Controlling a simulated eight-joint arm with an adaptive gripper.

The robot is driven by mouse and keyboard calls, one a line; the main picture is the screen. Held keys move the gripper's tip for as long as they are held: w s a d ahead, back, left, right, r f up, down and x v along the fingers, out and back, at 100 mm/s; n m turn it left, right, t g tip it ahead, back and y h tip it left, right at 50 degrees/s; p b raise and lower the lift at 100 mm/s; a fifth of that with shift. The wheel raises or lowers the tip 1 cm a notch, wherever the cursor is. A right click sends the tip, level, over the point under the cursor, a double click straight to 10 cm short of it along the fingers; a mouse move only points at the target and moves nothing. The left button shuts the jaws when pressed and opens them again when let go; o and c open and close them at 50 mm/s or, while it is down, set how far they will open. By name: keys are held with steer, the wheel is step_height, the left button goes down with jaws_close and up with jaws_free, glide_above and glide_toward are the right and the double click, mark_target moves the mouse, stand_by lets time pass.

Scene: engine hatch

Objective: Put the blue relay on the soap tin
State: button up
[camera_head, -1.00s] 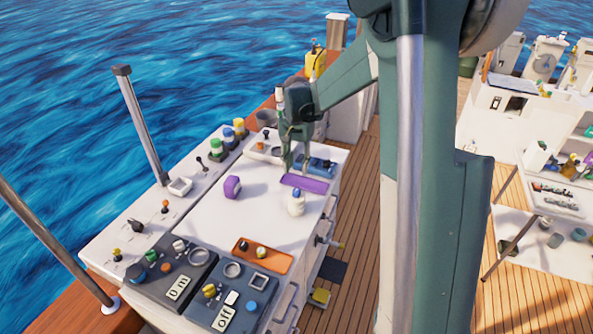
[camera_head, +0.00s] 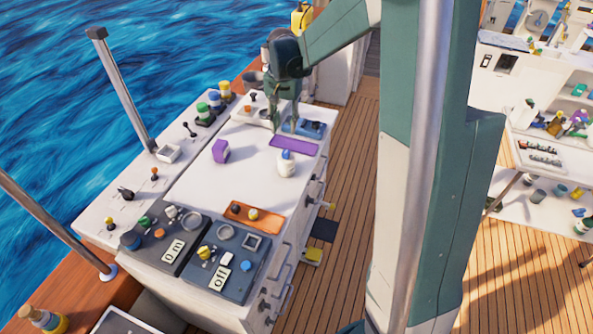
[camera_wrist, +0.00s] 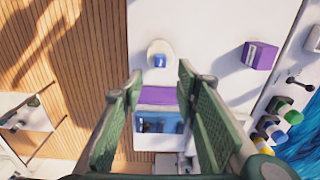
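A small blue block (camera_head: 286,155), which looks like the blue relay, sits on top of a round white thing (camera_head: 286,170) near the right edge of the white worktop. The white thing is probably the soap tin, though its label is unreadable. The wrist view shows the blue block (camera_wrist: 160,61) near the middle of the white round top (camera_wrist: 152,50). My gripper (camera_head: 283,131) points down behind them, above the purple mat (camera_head: 294,146). In the wrist view its fingers (camera_wrist: 159,75) are spread with nothing between them, and the white thing lies beyond the tips.
A purple box (camera_head: 220,151) stands to the left on the worktop. A blue tray (camera_head: 312,129) lies behind the purple mat. An orange tray (camera_head: 254,217) with small knobs and dark switch panels (camera_head: 225,262) are at the front. The worktop's middle is bare.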

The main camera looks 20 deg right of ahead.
steer(key=s+a+r+n+t, duration=0.2)
steer(key=s+a+r, duration=0.1)
steer(key=s+r, duration=0.4)
steer(key=s+a+r+n+t, duration=0.1)
steer(key=s+a+r+n, duration=0.15)
steer(key=s+r, duration=0.4)
steer(key=s+a+f+n+t, duration=0.1)
steer(key=s+a+n+t, duration=0.1)
steer(key=s, duration=0.8)
steer(key=s+a+f+n+t, duration=0.1)
steer(key=s+a+n, duration=0.1)
steer(key=s, duration=0.8)
steer(key=shift+s+a+t, duration=0.15)
steer(key=shift+a+t, duration=0.25)
steer(key=shift+a, duration=0.1)
